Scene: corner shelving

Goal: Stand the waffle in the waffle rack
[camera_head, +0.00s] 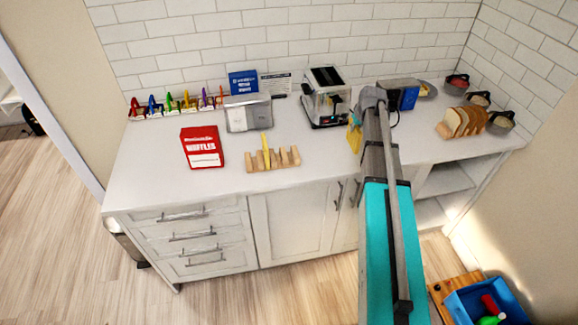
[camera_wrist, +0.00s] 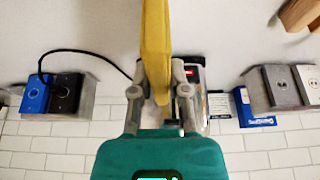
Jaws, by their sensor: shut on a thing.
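A yellow waffle (camera_wrist: 155,45) is gripped edge-on between the fingers of my gripper (camera_wrist: 160,85) in the wrist view. In the head view part of this waffle (camera_head: 354,138) shows at the left of my arm, in front of the toaster; the arm hides my gripper there. The wooden waffle rack (camera_head: 286,160) stands on the counter, left of the held waffle and apart from it. A yellow slice (camera_head: 265,148), apparently another waffle, stands upright in the rack left of its middle. Part of a wooden piece, probably the rack (camera_wrist: 300,12), shows in the wrist view's upper right corner.
A red waffle box (camera_head: 202,147) stands left of the rack. Behind are a grey appliance (camera_head: 249,112), a blue box (camera_head: 243,83) and a toaster (camera_head: 325,96). Bread slices in a wooden holder (camera_head: 462,122) and bowls stand at right. The counter (camera_head: 315,145) between rack and arm is clear.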

